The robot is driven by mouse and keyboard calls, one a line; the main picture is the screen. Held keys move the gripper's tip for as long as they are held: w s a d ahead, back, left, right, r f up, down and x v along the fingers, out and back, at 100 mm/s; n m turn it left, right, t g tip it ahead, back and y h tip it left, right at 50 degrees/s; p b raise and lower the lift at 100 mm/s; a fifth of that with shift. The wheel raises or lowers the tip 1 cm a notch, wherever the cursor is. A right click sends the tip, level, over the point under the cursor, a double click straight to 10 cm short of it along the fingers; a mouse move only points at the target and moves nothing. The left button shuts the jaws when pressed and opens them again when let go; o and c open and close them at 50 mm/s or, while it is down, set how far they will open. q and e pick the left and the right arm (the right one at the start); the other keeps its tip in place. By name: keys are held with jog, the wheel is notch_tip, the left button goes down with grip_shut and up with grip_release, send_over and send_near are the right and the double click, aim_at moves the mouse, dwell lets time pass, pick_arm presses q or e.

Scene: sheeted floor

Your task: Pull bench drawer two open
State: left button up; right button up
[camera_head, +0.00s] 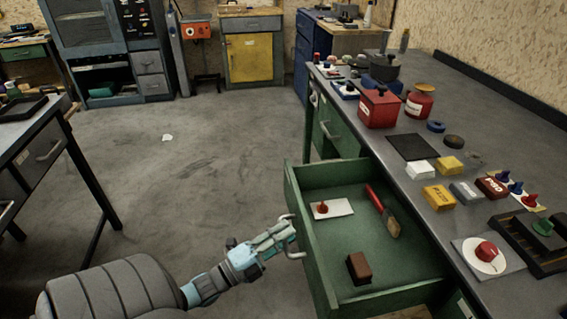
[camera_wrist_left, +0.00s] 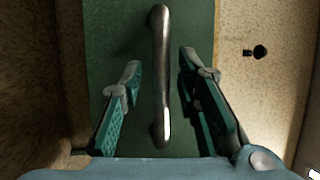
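The green bench drawer (camera_head: 308,243) is pulled well out from under the right-hand bench. Its silver bar handle (camera_head: 295,255) is on the drawer front and also shows upright in the left wrist view (camera_wrist_left: 160,75). My left gripper (camera_head: 284,232) is at this handle. In the left wrist view its two fingers (camera_wrist_left: 160,100) stand apart on either side of the bar, with visible gaps. Inside the drawer are a red-handled brush (camera_head: 376,200), a brown block (camera_head: 359,268) and a white card with a red knob piece (camera_head: 333,209). My right gripper does not show.
The grey-topped bench (camera_head: 455,150) carries a red box (camera_head: 378,109), a black mat (camera_head: 413,147) and several small blocks. Another bench (camera_head: 30,125) stands at the left. The floor (camera_head: 190,175) between them is mostly clear, with a small white scrap (camera_head: 167,137).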

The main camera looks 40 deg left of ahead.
pick_arm(q)
jog(key=v, duration=1.2)
dwell(0.3)
